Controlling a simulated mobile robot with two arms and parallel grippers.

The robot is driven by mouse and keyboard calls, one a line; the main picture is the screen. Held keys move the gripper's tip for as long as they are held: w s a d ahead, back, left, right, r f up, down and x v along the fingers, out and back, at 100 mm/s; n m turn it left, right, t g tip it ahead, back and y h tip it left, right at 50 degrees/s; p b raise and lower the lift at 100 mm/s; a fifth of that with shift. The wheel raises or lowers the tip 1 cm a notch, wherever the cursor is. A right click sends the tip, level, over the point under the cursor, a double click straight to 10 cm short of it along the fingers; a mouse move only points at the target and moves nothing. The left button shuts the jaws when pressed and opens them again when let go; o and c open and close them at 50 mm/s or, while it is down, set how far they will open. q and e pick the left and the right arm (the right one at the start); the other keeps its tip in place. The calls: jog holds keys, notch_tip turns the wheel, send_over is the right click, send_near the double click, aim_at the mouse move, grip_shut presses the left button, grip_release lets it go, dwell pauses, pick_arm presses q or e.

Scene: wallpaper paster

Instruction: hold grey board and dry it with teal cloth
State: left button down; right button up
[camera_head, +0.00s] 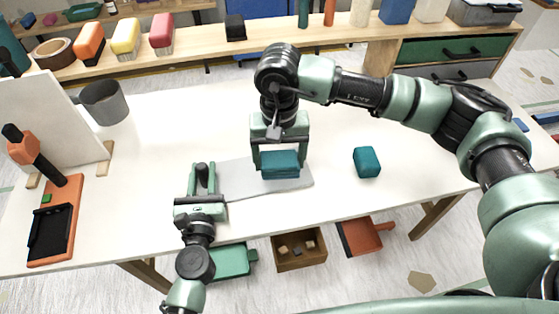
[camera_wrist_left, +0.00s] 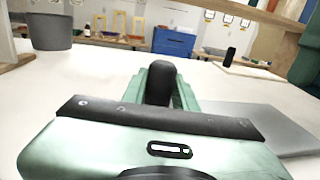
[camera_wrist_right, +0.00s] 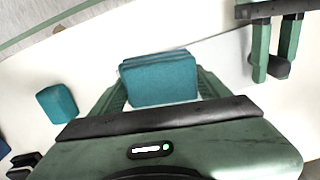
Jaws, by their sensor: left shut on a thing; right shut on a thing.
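The grey board (camera_head: 297,181) lies flat on the white table, its right part showing in the left wrist view (camera_wrist_left: 250,122). My left gripper (camera_head: 202,180) is at its left end, shut on a black rounded handle (camera_wrist_left: 160,82) that appears to belong to the board. My right gripper (camera_head: 280,150) is shut on the folded teal cloth (camera_head: 280,165). The cloth shows between the fingers in the right wrist view (camera_wrist_right: 160,80).
A separate teal block (camera_head: 367,162) sits to the right. A grey pot (camera_head: 104,102), a white upright panel (camera_head: 45,115) and an orange tool with a black tray (camera_head: 52,220) stand at left. Brushes (camera_head: 125,38) line the back shelf.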

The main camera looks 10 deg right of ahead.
pick_arm(q)
jog(key=shift+f, duration=0.2)
pick_arm(e)
jog(key=o, duration=0.6)
jog(key=c, duration=0.5)
pick_arm(q)
jog(key=c, duration=1)
grip_release()
pick_arm(e)
jog(key=shift+o, duration=0.2)
jog(key=shift+w, duration=0.1)
pick_arm(q)
jog(key=shift+r, duration=0.1)
jog(key=s, duration=0.4)
jog(key=s+a, duration=0.1)
jog(key=s, duration=0.7)
jog(key=shift+a, duration=0.2)
pick_arm(e)
jog(key=shift+f, duration=0.1)
